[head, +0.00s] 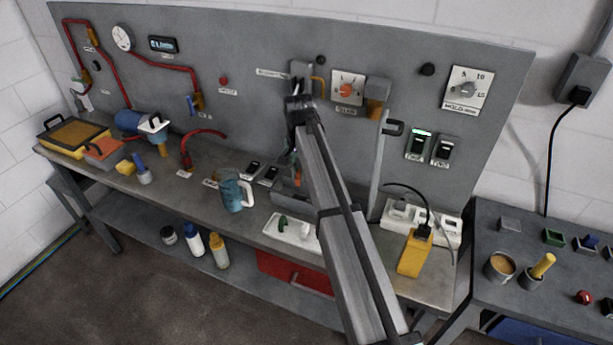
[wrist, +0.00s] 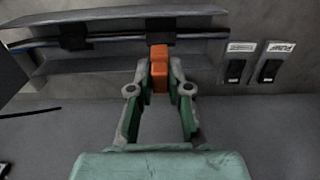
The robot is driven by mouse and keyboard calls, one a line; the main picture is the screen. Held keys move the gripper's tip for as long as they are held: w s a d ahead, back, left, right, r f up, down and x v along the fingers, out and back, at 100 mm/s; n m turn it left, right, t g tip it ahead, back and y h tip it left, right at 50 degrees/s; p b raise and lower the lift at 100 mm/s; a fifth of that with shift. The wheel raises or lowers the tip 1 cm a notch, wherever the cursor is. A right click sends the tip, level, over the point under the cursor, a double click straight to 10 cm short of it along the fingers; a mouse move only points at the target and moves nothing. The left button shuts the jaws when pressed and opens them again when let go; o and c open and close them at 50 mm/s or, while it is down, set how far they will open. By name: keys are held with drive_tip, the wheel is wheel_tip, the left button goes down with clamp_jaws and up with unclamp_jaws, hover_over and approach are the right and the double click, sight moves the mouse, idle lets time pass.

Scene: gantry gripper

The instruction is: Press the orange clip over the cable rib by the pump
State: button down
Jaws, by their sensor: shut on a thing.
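My gripper (wrist: 159,92) is shut on the orange clip (wrist: 159,68), which stands upright between the two fingertips in the wrist view. A bundle of dark and blue cables (wrist: 115,42) runs along a grey channel (wrist: 110,66) beyond the clip. A dark block (wrist: 160,27) on the cables sits right behind the clip's far end. I cannot tell whether the clip touches it. Another dark block (wrist: 75,37) is further left. In the head view my arm hides most of the gripper and clip. A switch labelled PUMP (wrist: 269,70) is right of the channel.
A second switch (wrist: 236,70) stands beside the pump one. In the head view, a blue pitcher (head: 232,192) and a white tray (head: 292,229) with small parts stand near my arm. A yellow box (head: 415,255) and a white power strip (head: 440,228) are to the right.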

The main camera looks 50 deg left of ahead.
sight(299, 170)
drive_tip(key=shift+a, duration=0.15)
idle(0.4)
drive_tip(key=shift+f+b, duration=0.8)
drive_tip(key=shift+f, duration=2.05)
drive_tip(key=shift+f, duration=1.55)
drive_tip(key=c, duration=1)
unclamp_jaws()
wheel_tip(299, 170, up, 12)
drive_tip(key=shift+r, duration=0.1)
